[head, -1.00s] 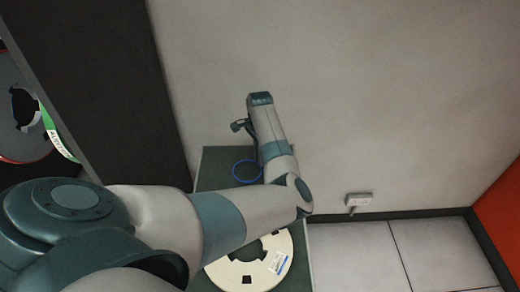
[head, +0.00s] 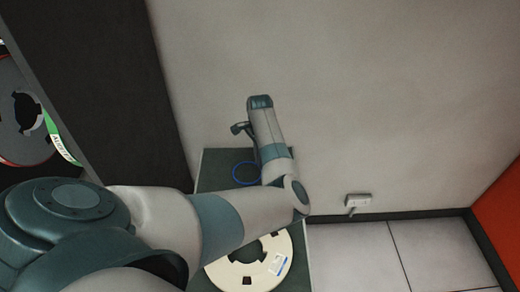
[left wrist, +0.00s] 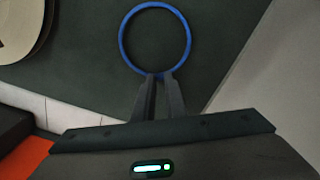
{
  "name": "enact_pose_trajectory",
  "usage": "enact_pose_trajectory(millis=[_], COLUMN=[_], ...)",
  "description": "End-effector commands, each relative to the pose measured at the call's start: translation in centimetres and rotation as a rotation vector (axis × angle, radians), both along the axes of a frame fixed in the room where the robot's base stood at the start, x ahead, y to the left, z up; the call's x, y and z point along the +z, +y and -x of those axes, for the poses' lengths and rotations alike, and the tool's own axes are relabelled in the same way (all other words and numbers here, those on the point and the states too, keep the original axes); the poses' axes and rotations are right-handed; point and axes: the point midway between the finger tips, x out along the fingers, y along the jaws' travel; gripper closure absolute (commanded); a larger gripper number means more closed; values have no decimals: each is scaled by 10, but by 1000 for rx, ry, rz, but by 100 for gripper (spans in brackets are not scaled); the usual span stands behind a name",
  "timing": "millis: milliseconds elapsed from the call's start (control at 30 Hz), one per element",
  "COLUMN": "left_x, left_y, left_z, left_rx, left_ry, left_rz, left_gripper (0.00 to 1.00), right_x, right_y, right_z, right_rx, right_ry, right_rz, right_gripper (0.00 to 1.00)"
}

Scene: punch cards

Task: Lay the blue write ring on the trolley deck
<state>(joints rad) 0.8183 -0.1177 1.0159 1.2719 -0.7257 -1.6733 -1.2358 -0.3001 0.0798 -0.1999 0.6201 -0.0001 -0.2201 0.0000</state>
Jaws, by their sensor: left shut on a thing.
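The blue write ring (head: 234,173) is a thin closed loop over the dark green trolley deck (head: 216,167), left of my left forearm. In the left wrist view the ring (left wrist: 189,40) shows whole. My left gripper (left wrist: 159,76) is shut on its near edge, with the two fingers close together. The deck (left wrist: 235,50) fills the background behind the ring. I cannot tell whether the ring touches the deck or hangs just above it. In the head view my arm hides the fingers. My right gripper is not in view.
A cream tape reel (head: 229,275) lies on the near part of the deck, partly under my arm. A dark cabinet panel (head: 120,80) stands at the left, with another reel (head: 20,135) beyond it.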

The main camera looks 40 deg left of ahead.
Motion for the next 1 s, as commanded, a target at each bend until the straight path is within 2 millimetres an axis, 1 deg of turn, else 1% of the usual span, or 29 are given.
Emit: enact_pose_trajectory(millis=[333,733,767,800,833,1000], left_x=[-1,-8,-8,-8,-8,-8], left_y=[0,0,0,0,0,0], left_z=[0,0,0,0,0,0], left_rx=[0,1,1,1,1,1], left_ry=[0,0,-1,-1,-1,-1], left_rz=[0,0,-1,-1,0,0], left_gripper=[100,100,82,72,67,67], right_x=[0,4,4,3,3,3], right_y=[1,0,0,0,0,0], right_z=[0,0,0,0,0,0], right_rx=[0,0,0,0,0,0], right_ry=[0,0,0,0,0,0], right_rz=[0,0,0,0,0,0], right_gripper=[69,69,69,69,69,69])
